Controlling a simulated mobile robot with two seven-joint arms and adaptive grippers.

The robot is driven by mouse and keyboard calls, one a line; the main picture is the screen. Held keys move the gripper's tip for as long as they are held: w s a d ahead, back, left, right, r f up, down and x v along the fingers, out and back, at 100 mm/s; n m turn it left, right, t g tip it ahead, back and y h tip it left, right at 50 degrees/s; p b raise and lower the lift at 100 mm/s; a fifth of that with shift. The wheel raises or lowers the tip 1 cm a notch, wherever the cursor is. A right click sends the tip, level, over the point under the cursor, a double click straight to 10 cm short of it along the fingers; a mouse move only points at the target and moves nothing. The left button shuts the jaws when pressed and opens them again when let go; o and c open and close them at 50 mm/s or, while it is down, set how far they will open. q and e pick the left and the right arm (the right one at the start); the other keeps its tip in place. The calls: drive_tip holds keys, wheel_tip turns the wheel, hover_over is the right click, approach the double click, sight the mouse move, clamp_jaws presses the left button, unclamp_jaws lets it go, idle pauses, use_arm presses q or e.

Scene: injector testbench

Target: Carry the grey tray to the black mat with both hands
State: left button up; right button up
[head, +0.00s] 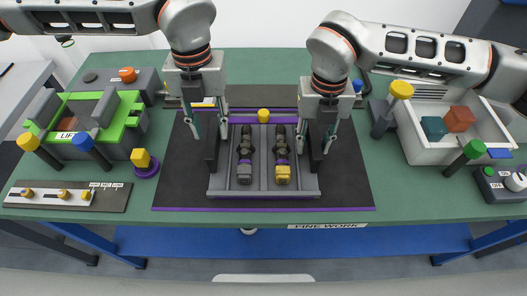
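The grey tray (263,191) is over the middle of the black mat (345,190) and looks flat on it. It has two lanes, one with a grey-ended injector (244,160) and one with a yellow-ended injector (282,160). A dark upright handle stands at each side of the tray. My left gripper (208,136) is at the left handle, with its fingers apart on either side of it. My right gripper (319,148) is at the right handle, its fingers also apart. The grippers hide parts of the tray's sides.
A green-and-grey fixture (125,130) stands at the left, with a yellow knob on a purple base (145,165) near the mat. A white bin (430,150) with cubes stands at the right. The mat's front is clear.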

use_arm(q)
wheel_tip(320, 180, up, 6)
drive_tip(key=shift+w+r, duration=0.15)
drive_tip(key=shift+r, duration=0.15)
use_arm(e)
drive_tip(key=shift+r, duration=0.1)
drive_tip(key=r, duration=1.1)
drive_tip(key=shift+w+r, duration=0.25)
drive_tip(key=shift+r, duration=0.15)
